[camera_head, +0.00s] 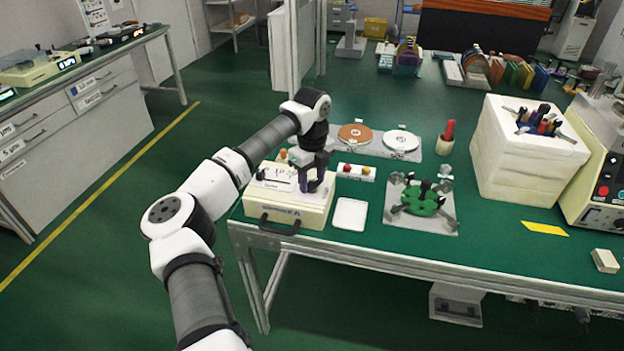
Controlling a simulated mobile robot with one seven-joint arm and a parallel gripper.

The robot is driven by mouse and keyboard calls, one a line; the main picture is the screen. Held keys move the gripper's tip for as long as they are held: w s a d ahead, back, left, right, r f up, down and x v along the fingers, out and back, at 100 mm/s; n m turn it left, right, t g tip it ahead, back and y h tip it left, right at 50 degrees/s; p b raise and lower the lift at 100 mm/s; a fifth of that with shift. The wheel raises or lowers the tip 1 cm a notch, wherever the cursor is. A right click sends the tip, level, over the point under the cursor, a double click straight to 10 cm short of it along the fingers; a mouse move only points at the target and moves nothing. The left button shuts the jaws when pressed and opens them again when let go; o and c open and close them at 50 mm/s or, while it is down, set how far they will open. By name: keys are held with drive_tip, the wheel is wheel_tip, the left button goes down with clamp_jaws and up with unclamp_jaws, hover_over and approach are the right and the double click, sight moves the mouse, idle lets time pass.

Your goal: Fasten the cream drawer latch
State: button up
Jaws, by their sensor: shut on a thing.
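A cream drawer box (258,208) stands at the near left corner of the green bench, with a black handle (280,226) on its front. My gripper (308,186) points down at the right part of the box's top and is shut on a small part there. This part looks like the latch, but the fingers mostly hide it. A dark purple piece shows at the fingers. Whether the latch is fastened cannot be told from this view. The drawer front looks flush with the box.
A white tray (350,214) lies right of the box. A plate with a green fixture (421,203) stands further right, then a large white block (490,158). Round discs (355,133) lie behind.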

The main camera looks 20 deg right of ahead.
sight(312, 182)
drive_tip(key=n+b, duration=0.1)
drive_tip(key=n, duration=0.5)
drive_tip(key=shift+w+n, duration=0.1)
drive_tip(key=shift+n, duration=0.3)
idle(0.3)
drive_tip(key=o, duration=1)
wheel_tip(312, 182, up, 14)
drive_tip(key=b, duration=0.2)
drive_tip(key=shift+b, duration=0.35)
